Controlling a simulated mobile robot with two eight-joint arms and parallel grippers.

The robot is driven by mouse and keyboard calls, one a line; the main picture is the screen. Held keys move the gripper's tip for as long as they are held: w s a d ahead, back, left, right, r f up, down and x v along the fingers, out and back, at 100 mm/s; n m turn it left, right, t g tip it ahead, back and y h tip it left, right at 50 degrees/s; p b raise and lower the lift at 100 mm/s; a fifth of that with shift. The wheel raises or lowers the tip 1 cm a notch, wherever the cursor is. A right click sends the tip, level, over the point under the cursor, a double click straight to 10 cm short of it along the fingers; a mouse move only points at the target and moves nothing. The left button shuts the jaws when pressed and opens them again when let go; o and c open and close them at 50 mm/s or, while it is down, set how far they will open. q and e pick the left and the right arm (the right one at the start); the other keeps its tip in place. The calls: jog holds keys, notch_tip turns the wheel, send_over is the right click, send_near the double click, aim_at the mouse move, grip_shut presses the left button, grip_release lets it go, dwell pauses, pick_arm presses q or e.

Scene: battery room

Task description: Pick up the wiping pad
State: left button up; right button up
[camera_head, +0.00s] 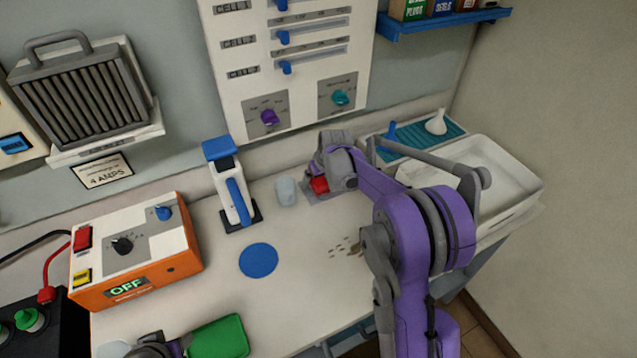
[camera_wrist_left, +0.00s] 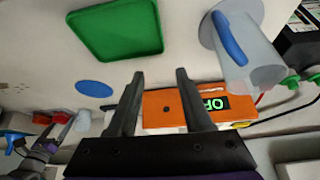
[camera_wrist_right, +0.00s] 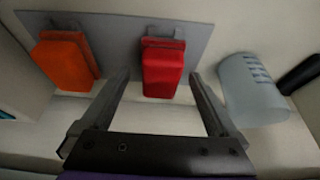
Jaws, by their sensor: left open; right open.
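I cannot make out for certain which thing is the wiping pad. A red block (camera_head: 319,184) sits on a grey plate at the back of the table, partly hidden by my right gripper (camera_head: 326,172). In the right wrist view the red block (camera_wrist_right: 162,72) shows between the open fingers of my right gripper (camera_wrist_right: 159,80), beside an orange block (camera_wrist_right: 65,62); whether the fingers touch it is unclear. My left gripper (camera_wrist_left: 160,76) is open and empty, facing an orange box (camera_wrist_left: 158,108). It is only partly in the head view, at the bottom edge.
A translucent cup (camera_head: 286,193) stands left of the red block. Brown spots (camera_head: 345,248) mark the table near a blue disc (camera_head: 258,260). A green tray (camera_head: 220,338) lies at the front. A white basin (camera_head: 515,193) is at the right.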

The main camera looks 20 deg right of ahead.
aim_at(319, 179)
jog(key=shift+f, duration=0.1)
jog(key=shift+c, duration=0.2)
jog(key=c, duration=1.4)
notch_tip(319, 179, up, 10)
jog(key=shift+r, duration=0.1)
jog(key=o, duration=0.6)
jog(key=c, duration=0.4)
jog(key=shift+c, duration=0.2)
